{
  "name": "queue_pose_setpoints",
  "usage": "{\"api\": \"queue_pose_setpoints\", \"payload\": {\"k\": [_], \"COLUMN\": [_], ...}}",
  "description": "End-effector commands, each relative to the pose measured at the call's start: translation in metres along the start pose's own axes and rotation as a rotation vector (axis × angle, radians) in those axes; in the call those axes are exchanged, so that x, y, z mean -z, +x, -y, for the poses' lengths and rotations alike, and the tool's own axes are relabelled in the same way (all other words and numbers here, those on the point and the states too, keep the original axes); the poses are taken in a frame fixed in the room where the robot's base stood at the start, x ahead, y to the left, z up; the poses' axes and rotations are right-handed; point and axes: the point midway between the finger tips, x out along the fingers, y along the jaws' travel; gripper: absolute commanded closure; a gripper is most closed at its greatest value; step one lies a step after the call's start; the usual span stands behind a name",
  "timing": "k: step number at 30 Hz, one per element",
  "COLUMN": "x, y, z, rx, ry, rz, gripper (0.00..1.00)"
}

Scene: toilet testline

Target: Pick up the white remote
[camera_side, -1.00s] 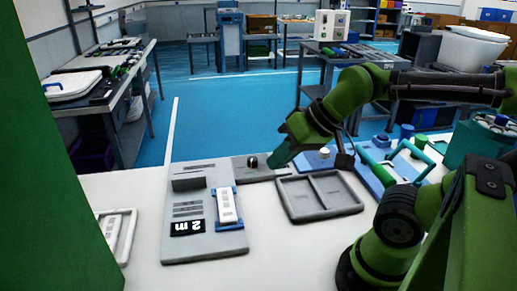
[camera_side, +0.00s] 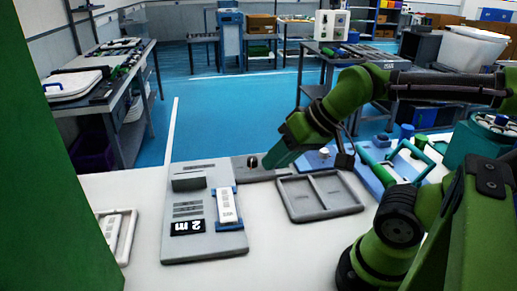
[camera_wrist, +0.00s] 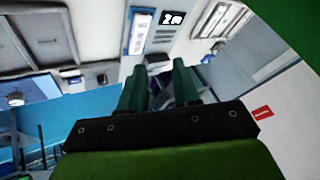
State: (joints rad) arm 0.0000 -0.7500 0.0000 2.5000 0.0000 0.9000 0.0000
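A white remote (camera_side: 227,205) lies in a blue holder (camera_side: 229,226) on the right part of a grey panel marked "2 m" (camera_side: 205,247). The remote also shows at the top of the wrist view (camera_wrist: 140,29). A second white remote-like piece (camera_side: 112,230) lies in a pale tray at the lower left, partly cut off by a green post. My gripper (camera_side: 268,164) is above the table, behind and to the right of the panel, apart from both remotes. In the wrist view its two green fingers (camera_wrist: 160,80) stand apart with nothing between them.
An empty grey two-part tray (camera_side: 320,212) lies right of the panel. A blue base with a green handle (camera_side: 405,160) stands farther right. The white table is bare in front of the tray.

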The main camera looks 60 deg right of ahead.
Motion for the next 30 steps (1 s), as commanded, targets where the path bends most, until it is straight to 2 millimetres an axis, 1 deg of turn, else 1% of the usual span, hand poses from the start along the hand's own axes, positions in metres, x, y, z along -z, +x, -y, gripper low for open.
{"api": "queue_pose_setpoints", "payload": {"k": [1,6,9,17,21,23,25,30], "x": [0.0,0.0,0.0,0.0,-0.001,0.005,0.017,0.05], "y": [0.0,0.0,0.0,0.001,0.014,0.022,0.034,0.069], "z": [0.0,0.0,0.0,0.0,-0.002,-0.001,0.001,0.004], "rx": [0.0,0.0,0.0,-0.001,-0.022,-0.038,-0.068,-0.165], "ry": [0.0,0.0,0.0,0.0,0.005,0.004,0.013,0.079], "rz": [0.0,0.0,0.0,0.003,0.06,0.094,0.147,0.28], "gripper": [0.6,0.34,0.21,0.21,0.21,0.21,0.21,0.21]}}
